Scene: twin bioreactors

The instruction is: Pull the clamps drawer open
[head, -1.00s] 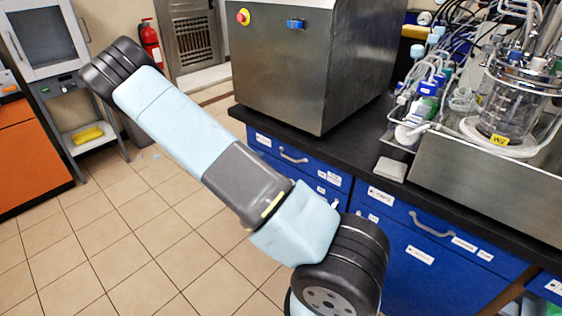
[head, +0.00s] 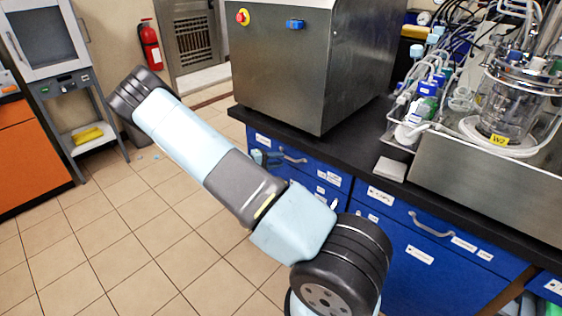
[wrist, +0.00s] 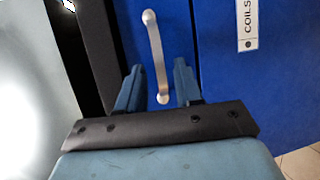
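A blue drawer front (wrist: 175,25) with a silver bar handle (wrist: 153,50) fills the middle of the wrist view. The drawer looks shut, and no clamps label is readable. In the head view its likely handle (head: 293,157) is on the upper left blue drawer below the black worktop. My gripper (wrist: 158,67) is open, with one finger on each side of the handle in the picture. I cannot tell whether the fingers reach around the handle or touch it. In the head view my gripper (head: 266,158) shows in part beside the handle, behind my arm.
A blue front with a COILS label (wrist: 247,20) adjoins the drawer. The black worktop (head: 330,150) overhangs the drawers. A steel cabinet (head: 290,65) and a glass vessel marked W2 (head: 510,105) stand on it.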

